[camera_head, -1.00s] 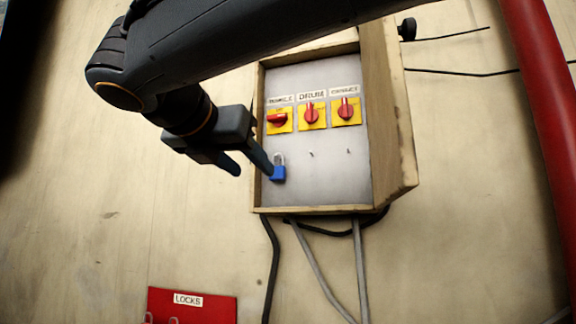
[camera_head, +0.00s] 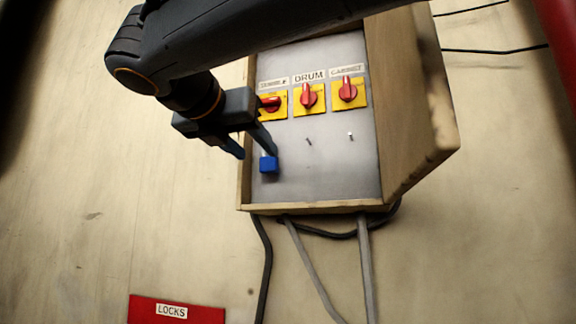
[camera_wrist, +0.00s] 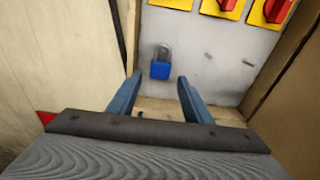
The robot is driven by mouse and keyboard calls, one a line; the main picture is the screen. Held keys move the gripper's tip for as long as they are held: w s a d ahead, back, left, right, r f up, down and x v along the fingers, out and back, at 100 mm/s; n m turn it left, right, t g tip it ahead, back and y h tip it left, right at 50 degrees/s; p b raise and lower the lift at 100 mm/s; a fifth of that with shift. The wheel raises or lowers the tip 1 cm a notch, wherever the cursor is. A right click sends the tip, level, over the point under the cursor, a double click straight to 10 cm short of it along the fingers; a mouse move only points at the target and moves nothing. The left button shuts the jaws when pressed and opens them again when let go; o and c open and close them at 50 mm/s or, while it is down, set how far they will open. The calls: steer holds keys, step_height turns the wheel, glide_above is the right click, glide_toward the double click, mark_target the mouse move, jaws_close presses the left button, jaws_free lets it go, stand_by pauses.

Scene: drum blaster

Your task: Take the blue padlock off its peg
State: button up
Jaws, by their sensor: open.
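The blue padlock (camera_head: 268,164) hangs upright on the grey panel, below the leftmost switch. It also shows in the wrist view (camera_wrist: 160,69), with its grey shackle up. The peg behind the shackle is too small to make out. My gripper (camera_head: 253,152) is open and empty in front of the panel. In the wrist view my gripper (camera_wrist: 157,80) has its two fingers spread, with the padlock beyond the tips and between them in the picture. In the head view one finger partly covers the shackle.
The panel (camera_head: 325,175) sits in a wooden box (camera_head: 412,110) with raised side walls. Red switches on yellow plates (camera_head: 309,98) are above; two bare pegs (camera_head: 309,142) are right of the padlock. Cables (camera_head: 300,255) hang below. A red LOCKS board (camera_head: 205,316) is lower left.

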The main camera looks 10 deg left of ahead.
mark_target(267, 161)
steer(key=w, duration=0.4)
steer(key=shift+w+d+f, duration=0.2)
steer(key=shift+w+d, duration=0.05)
steer(key=shift+w+f+p, duration=0.2)
steer(key=shift+w+p, duration=0.25)
steer(key=shift+w, duration=0.4)
steer(key=c, duration=0.8)
steer(key=shift+r, duration=0.1)
steer(key=shift+r, duration=0.1)
